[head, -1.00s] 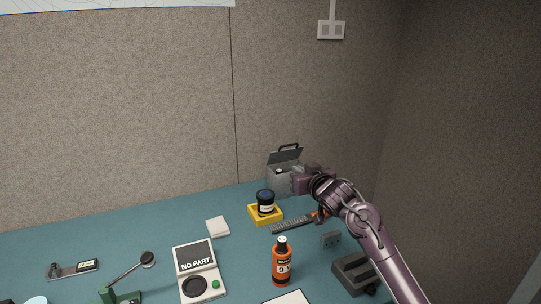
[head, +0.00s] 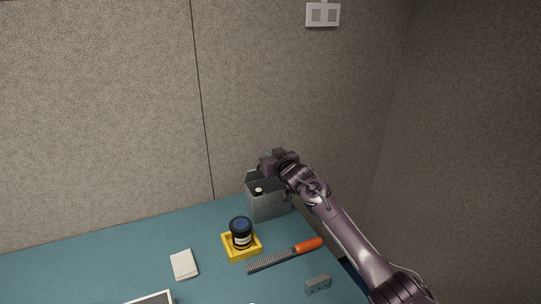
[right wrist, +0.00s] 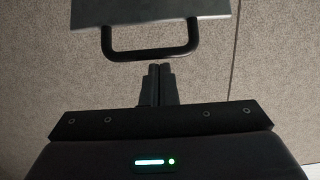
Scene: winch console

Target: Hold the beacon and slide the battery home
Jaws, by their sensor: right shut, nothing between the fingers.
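I cannot make out a beacon or a battery for certain. My right gripper (head: 268,164) is above the grey box (head: 268,205) at the back of the table, its fingers shut and empty. The box is open and a small pale-topped thing (head: 258,190) shows in its mouth. The raised lid (head: 253,175) is partly hidden by my gripper. In the right wrist view, the shut right fingertips (right wrist: 155,70) are just below the lid's black handle (right wrist: 151,53); I cannot tell if they touch it. My left gripper is not in view.
A dark jar (head: 241,230) stands in a yellow tray (head: 240,257) in front of the box. An orange-handled rasp (head: 285,258), a grey block (head: 318,285) and a white pad (head: 184,265) lie nearby. The panel wall (head: 110,110) is close behind. Clear table lies at left.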

